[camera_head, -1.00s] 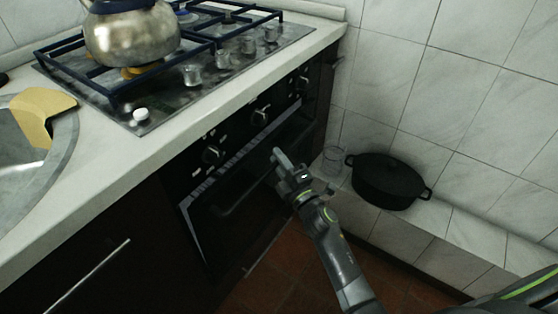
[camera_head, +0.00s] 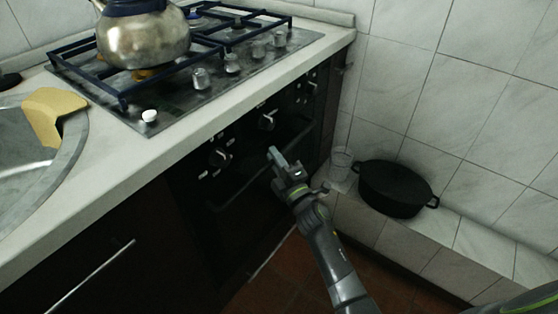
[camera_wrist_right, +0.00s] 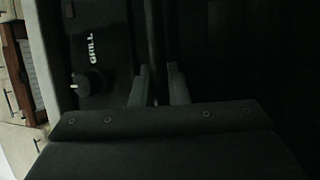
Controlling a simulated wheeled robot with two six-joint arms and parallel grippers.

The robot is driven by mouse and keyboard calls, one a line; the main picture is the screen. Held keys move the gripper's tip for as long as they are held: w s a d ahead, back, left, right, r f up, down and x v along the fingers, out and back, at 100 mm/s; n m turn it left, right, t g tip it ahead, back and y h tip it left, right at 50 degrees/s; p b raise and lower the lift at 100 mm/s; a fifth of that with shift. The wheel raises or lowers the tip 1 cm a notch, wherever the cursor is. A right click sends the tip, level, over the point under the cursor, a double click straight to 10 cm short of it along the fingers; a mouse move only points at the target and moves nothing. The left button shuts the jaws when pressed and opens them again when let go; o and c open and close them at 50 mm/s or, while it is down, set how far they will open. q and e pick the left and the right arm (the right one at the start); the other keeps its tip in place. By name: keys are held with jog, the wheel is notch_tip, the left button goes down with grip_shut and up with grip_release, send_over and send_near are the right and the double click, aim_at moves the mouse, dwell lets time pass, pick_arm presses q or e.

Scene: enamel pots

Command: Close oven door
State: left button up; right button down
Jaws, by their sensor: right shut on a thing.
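The black oven door (camera_head: 228,240) stands under the control panel and looks flush or nearly flush with the oven front; the dark picture does not show whether a thin gap is left. Its dark bar handle (camera_head: 238,188) runs across the top of the door. My right gripper (camera_head: 277,160) is at the right part of the handle. In the right wrist view the two fingers (camera_wrist_right: 159,82) lie on either side of the handle bar (camera_wrist_right: 155,35), shut on it. My left gripper is not in view.
Oven knobs (camera_head: 220,158) sit above the handle, one beside a "GRILL" label in the wrist view (camera_wrist_right: 88,82). A kettle (camera_head: 145,40) stands on the hob. A black pot (camera_head: 397,190) and a glass (camera_head: 340,163) stand on the tiled ledge at right, close to my right arm.

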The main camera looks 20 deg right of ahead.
jog(key=c, duration=1.4)
grip_release()
jog(key=shift+r, duration=0.15)
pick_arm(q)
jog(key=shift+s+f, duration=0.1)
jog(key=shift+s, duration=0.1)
pick_arm(e)
jog(key=shift+a, duration=0.1)
jog(key=shift+s+f, duration=0.4)
jog(key=shift+f, duration=0.05)
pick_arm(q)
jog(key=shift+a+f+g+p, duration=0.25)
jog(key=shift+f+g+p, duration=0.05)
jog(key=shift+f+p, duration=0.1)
pick_arm(e)
jog(key=v, duration=1.6)
jog(key=shift+s+d+r, duration=0.25)
jog(key=shift+r, duration=0.05)
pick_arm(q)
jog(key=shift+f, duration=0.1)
